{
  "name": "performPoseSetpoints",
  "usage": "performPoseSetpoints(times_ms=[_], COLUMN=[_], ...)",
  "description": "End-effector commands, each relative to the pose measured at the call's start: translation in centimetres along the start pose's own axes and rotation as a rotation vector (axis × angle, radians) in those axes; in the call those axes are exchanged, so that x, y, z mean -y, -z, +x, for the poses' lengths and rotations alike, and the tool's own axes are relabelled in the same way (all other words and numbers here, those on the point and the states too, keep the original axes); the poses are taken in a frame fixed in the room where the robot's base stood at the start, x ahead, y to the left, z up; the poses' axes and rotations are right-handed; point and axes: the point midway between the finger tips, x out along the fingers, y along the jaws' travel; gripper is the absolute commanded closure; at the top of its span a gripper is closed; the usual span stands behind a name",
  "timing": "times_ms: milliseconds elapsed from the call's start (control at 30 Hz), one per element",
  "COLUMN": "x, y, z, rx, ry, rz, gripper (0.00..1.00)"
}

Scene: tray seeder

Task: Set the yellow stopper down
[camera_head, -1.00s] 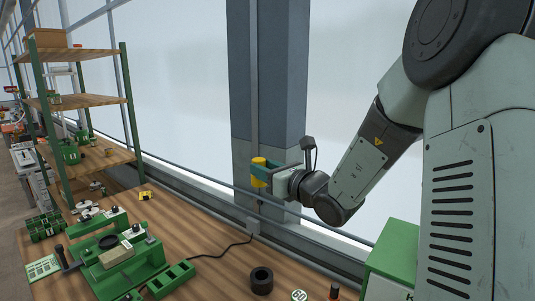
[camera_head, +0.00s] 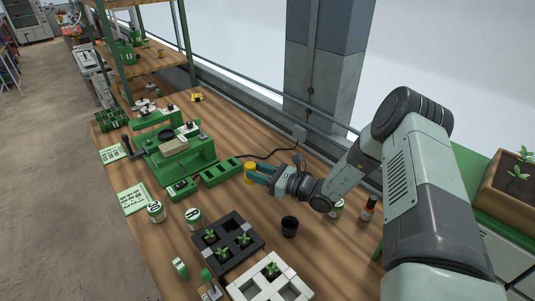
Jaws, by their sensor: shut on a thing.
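The yellow stopper (camera_head: 250,174) is a short cylinder at the tips of my gripper (camera_head: 258,173). My gripper is shut on it, with the teal fingers pointing left. It shows over the middle of the wooden table (camera_head: 226,184), just right of a green slotted block (camera_head: 220,171). Whether the stopper touches the table or hangs above it cannot be told from this angle. My fingers partly hide its right side.
A green seeder machine (camera_head: 178,150) stands left of the stopper. Bare wood shows around these. A grey pillar (camera_head: 322,75) rises behind the table.

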Motion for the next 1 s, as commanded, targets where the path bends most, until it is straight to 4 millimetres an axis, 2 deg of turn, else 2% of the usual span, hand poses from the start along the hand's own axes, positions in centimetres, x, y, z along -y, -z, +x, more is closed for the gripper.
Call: performPoseSetpoints(times_ms=[600,800,1000], x=[-0.1,-0.1,-0.1], y=[5.8,6.7,6.8], z=[0.0,0.0,0.0], rx=[0.000,0.000,0.000], ry=[-0.001,-0.001,-0.001], rz=[0.001,0.001,0.001], gripper=[0.96,0.96,0.96])
